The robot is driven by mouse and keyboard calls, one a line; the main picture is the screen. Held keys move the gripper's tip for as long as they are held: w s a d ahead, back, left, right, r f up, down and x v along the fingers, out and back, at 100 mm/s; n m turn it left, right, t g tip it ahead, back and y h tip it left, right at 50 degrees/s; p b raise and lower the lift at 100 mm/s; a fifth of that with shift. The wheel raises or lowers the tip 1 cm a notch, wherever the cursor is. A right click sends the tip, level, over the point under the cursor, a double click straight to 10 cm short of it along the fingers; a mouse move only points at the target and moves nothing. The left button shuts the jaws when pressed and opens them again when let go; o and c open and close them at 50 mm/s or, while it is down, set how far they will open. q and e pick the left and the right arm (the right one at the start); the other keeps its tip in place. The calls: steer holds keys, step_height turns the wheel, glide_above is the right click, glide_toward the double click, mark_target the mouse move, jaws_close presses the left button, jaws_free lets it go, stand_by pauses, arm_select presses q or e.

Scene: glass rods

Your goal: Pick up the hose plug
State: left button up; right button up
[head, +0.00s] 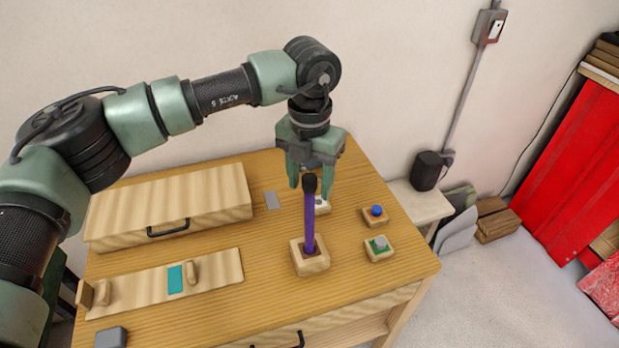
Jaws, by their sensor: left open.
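A purple rod with a black top (309,222) stands upright in a square wooden block (311,265) on the table. I take it for the hose plug, but the picture does not settle this. My left gripper (310,187) points down at the rod's upper end. Its two green fingers are apart, and the black top shows between them in the picture. I cannot tell whether the fingers are level with the top or behind it. A small pale object (321,205) behind the rod is partly hidden. My right gripper is out of view.
The wooden table (224,299) holds small blocks with a blue button (377,211) and a green-grey button (380,243) to the right. A wooden box with a black handle (167,229) and a slider board (218,275) are at left. Bare tabletop surrounds the rod's block.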

mark_target(310, 176)
arm_select(q)
jaws_close()
steer(key=shift+r, duration=0.1)
steer(key=shift+r+b, duration=0.35)
steer(key=shift+r, duration=0.3)
step_height(310, 176, up, 8)
steer(key=shift+f+b, duration=0.1)
steer(key=shift+b, duration=1.15)
step_height(310, 176, up, 11)
steer(key=shift+b, duration=0.4)
